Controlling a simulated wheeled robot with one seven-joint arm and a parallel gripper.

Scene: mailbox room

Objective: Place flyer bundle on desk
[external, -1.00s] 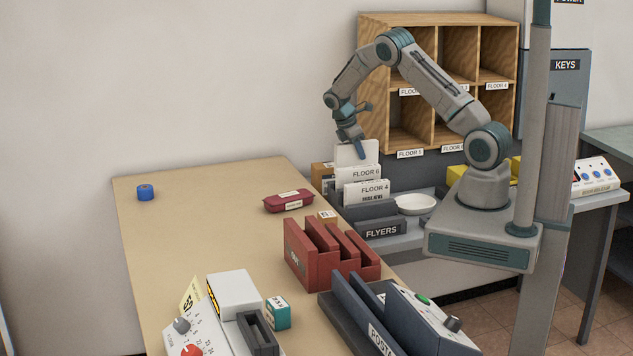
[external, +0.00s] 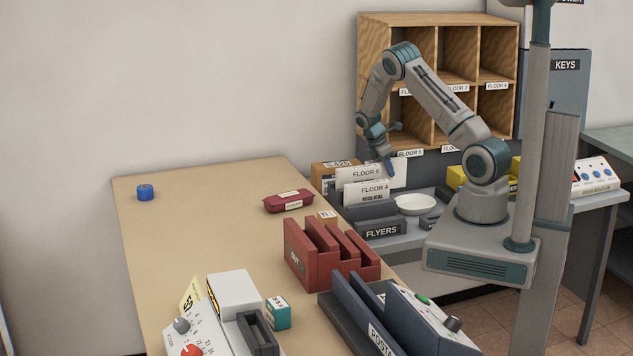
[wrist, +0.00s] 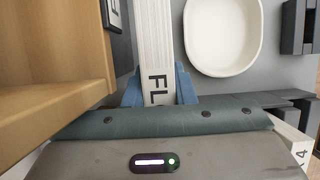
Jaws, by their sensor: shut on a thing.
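My gripper (external: 388,164) is shut on the flyer bundle (external: 399,176), a white stack. In the external view it is upright, just behind and right of the white FLOOR cards. In the wrist view the bundle (wrist: 155,45) runs between the blue fingertips of my gripper (wrist: 160,88). Its printed label begins "FL"; the rest is hidden by my gripper body. The tan desk (external: 215,235) is to the left in the external view, apart from the bundle.
A white bowl (external: 416,204) and a FLYERS holder (external: 381,230) are close in front. The wooden pigeonholes (external: 370,40) stand behind.

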